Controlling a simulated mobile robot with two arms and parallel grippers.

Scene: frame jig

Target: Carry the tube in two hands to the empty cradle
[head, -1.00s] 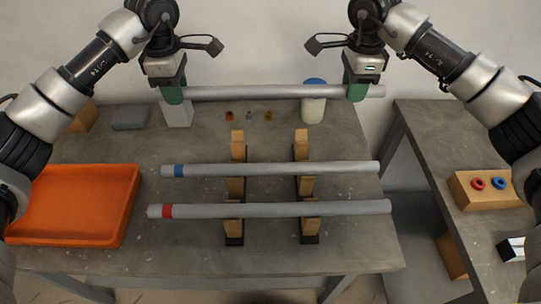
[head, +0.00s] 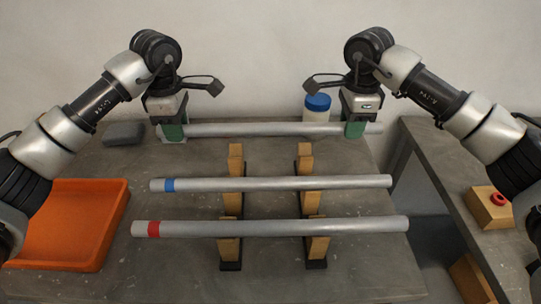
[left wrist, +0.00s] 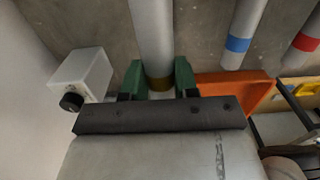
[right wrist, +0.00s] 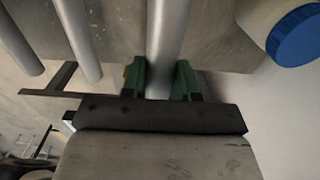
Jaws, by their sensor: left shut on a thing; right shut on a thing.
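A grey tube (head: 265,130) is held level across both grippers behind the wooden cradles. My left gripper (head: 172,131) is shut on it near its left end, and my right gripper (head: 355,130) is shut on it near its right end. The rearmost cradle posts (head: 236,160) (head: 304,162) stand in front of the held tube and carry no tube. A blue-banded tube (head: 280,183) rests in the middle cradle, and a red-banded tube (head: 280,228) rests in the front one.
An orange tray (head: 68,258) lies at the left of the table. A white jar with a blue lid (head: 317,106) stands behind the held tube. A grey block (head: 124,134) is at the back left. A side table at right holds a wooden block (head: 488,208) with a red ring.

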